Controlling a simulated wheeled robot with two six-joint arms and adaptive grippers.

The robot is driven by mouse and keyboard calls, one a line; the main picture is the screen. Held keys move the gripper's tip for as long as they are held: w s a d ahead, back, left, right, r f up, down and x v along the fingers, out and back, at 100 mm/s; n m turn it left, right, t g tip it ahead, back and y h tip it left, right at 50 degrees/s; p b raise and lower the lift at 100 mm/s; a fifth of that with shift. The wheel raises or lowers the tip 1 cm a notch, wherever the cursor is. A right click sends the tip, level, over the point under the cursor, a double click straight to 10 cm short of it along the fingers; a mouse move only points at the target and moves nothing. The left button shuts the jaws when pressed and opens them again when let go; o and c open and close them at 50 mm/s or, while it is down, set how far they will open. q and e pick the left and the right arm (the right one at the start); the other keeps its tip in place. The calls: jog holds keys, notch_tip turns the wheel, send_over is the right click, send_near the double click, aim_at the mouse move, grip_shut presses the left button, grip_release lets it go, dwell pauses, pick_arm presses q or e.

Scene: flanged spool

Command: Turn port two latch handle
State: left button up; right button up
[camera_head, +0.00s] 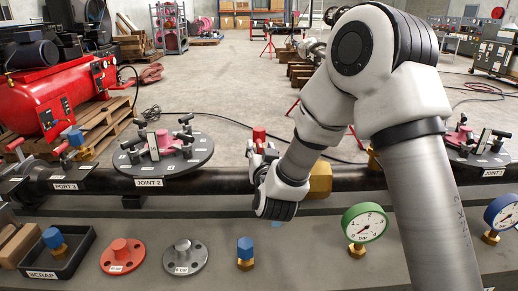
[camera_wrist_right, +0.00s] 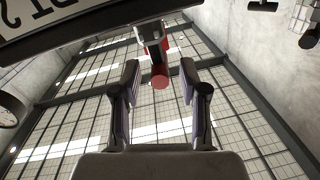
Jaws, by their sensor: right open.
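The port two latch handle has a red grip (camera_head: 259,134), which shows just above my right gripper (camera_head: 262,156) in the head view. In the right wrist view the red grip (camera_wrist_right: 160,80) hangs on a grey metal lever (camera_wrist_right: 152,38), in line with the gap between the fingers of my right gripper (camera_wrist_right: 160,72). The fingers are apart, one on each side of the grip, and hold nothing. Whether they touch it cannot be told. Part of a port label ending in 2 (camera_wrist_right: 14,28) shows at the upper left. My left gripper is out of view.
A dark pipe (camera_head: 225,180) runs across the bench. The joint 2 flange (camera_head: 190,163) stands to the left, and a brass hex fitting (camera_head: 320,178) to the right. A green gauge (camera_head: 364,223), blue-capped fitting (camera_head: 245,250), grey flange (camera_head: 184,256) and scrap tray (camera_head: 85,250) sit in front.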

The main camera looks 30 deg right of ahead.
aim_at(260, 140)
jog(key=x, duration=0.4)
jog(key=shift+w+f, duration=0.1)
jog(key=shift+c, duration=0.3)
grip_shut()
jog(key=shift+m+g+h, duration=0.4)
jog(key=shift+m+h, duration=0.1)
jog(key=shift+h, duration=0.2)
jog(key=shift+d+h, duration=0.1)
jog(key=shift+h, duration=0.2)
jog(key=shift+o, duration=0.3)
grip_release()
